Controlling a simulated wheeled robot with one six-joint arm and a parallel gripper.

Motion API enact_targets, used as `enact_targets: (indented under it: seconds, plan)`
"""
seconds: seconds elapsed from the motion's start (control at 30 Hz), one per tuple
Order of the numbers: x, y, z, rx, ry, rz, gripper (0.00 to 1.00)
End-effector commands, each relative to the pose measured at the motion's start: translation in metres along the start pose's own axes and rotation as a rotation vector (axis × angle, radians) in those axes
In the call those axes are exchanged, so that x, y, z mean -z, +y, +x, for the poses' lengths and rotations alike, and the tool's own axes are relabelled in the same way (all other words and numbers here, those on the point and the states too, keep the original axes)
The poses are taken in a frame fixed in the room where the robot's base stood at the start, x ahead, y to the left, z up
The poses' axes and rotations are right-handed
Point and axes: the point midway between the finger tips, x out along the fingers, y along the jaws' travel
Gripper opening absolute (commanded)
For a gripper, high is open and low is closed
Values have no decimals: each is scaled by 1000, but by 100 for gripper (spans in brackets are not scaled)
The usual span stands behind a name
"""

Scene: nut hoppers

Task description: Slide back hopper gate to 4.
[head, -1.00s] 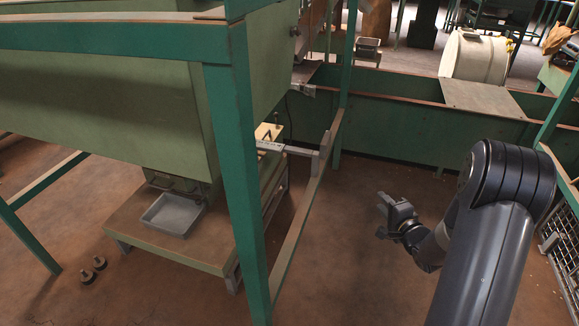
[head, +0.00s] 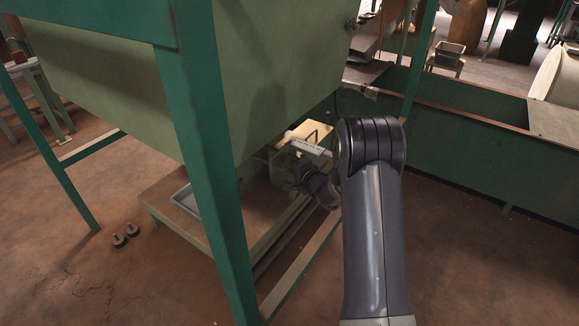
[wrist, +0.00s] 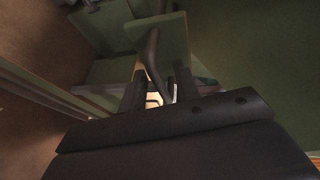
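The large green hopper (head: 270,75) fills the upper left of the head view. At its foot a pale gate slide with scale marks (head: 311,147) sticks out to the right beside a cream plate with a black mark (head: 315,132). My gripper (head: 290,170) is just below the slide, partly hidden by shadow and my arm. In the wrist view my gripper's two dark fingers (wrist: 158,92) stand apart, with a dark bent rod (wrist: 153,60) and a pale patch (wrist: 153,99) showing between and beyond them. I cannot make out any contact or the scale reading.
A green frame post (head: 205,140) stands left of my gripper. A low bench (head: 205,235) with a grey tray (head: 186,201) is under the hopper. Two dark knobs (head: 125,235) lie on the floor. A green trough wall (head: 470,160) closes off the right.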

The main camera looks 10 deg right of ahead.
Motion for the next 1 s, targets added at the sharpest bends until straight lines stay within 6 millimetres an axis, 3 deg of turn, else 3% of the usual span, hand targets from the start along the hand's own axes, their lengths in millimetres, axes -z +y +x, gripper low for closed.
enact_targets:
  seconds: [0.1, 0.5, 1.0]
  plan:
    - [0, 0, 0, 0, 0, 0, 31]
    - [0, 0, 0, 0, 0, 0, 0]
    - [3, 0, -6, -2, 2, 1, 0]
